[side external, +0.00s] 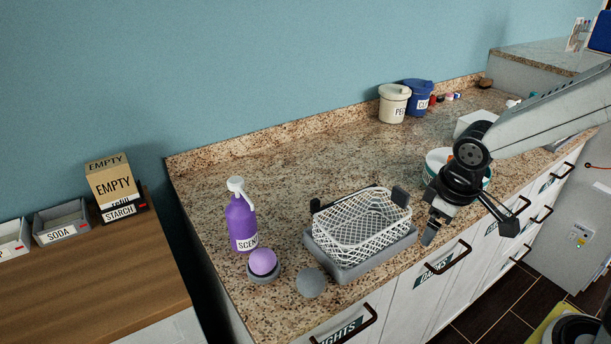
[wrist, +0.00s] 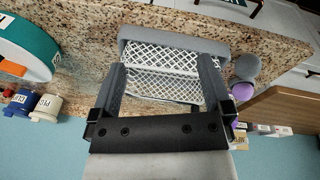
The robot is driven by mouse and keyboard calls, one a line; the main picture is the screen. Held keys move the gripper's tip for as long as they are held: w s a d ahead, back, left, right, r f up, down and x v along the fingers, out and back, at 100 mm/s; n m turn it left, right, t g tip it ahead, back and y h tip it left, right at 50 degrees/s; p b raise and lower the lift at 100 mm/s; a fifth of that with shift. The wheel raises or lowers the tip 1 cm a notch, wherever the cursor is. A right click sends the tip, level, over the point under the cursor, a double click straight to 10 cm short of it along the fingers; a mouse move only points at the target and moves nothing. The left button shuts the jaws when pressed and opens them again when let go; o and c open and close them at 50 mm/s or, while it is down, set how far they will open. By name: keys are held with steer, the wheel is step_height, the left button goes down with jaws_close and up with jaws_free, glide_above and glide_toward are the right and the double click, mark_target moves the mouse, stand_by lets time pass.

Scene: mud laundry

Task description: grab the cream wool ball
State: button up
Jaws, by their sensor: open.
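I cannot make out a cream wool ball in either view. A grey ball (side external: 311,283) lies on the counter left of the basket, and it also shows in the wrist view (wrist: 246,67). A purple ball (side external: 263,262) sits in a small dark round holder beside it, and it shows in the wrist view (wrist: 243,92). My gripper (side external: 468,232) is open above the counter's front edge, right of the white mesh basket (side external: 362,228). In the wrist view my open fingers (wrist: 162,68) frame the basket (wrist: 165,82), with nothing visible held between them.
The basket sits on a grey tray (side external: 370,265). A purple pump bottle (side external: 242,225) stands behind the purple ball. A teal and white round tub (wrist: 25,50) with an orange item is close by my arm. Lidded cream (side external: 393,104) and blue (side external: 418,98) pails stand at the back.

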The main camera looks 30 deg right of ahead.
steer(key=w+a+n+t+h, duration=0.1)
steer(key=w+a+n+t, duration=0.3)
steer(key=a+n, duration=0.5)
steer(key=w+a+n+t+h, duration=0.1)
steer(key=w+a+n+t, duration=0.25)
steer(key=a+n, duration=0.55)
steer(key=w+a+n+t+h, duration=0.1)
steer(key=w+a+n+t, duration=0.3)
steer(key=a+n, duration=0.55)
glide_toward(267, 264)
steer(key=w, duration=0.2)
steer(key=w+m, duration=0.1)
steer(key=shift+d+r+g, duration=0.15)
steer(key=shift+d+g, duration=0.1)
steer(key=shift+d, duration=0.15)
steer(key=shift+f, duration=0.55)
steer(key=shift+x, duration=1.3)
